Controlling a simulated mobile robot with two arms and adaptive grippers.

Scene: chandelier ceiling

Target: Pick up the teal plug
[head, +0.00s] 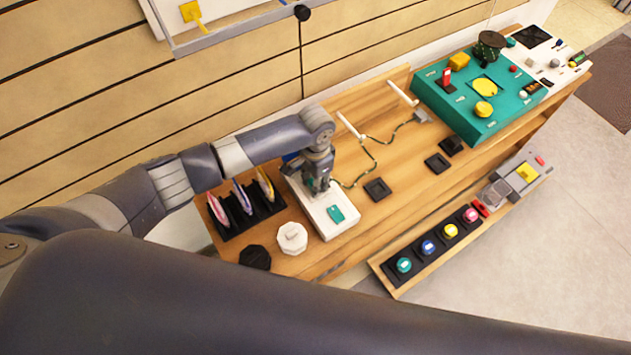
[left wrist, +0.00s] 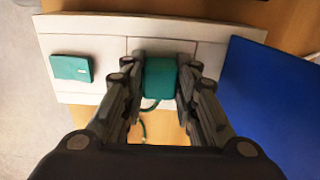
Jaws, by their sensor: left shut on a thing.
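The teal plug (left wrist: 160,75) is between the fingers of my left gripper (left wrist: 160,85) in the left wrist view, and the gripper is shut on it. A green cable shows just below the plug. The plug is over a white panel (left wrist: 110,50); I cannot tell whether they touch. In the head view my left gripper (head: 318,188) points down over the same white panel (head: 328,231), and it hides the plug. A flat teal square (left wrist: 71,68) is on the panel beside the gripper, also seen in the head view (head: 336,213). My right gripper is not in view.
A black rack (head: 240,222) with colourful upright pieces and a white knob (head: 292,238) are left of the panel. A blue surface (left wrist: 270,100) is close on the gripper's right in the wrist view. The green cable (head: 372,155) crosses the wooden table toward a teal console (head: 480,100).

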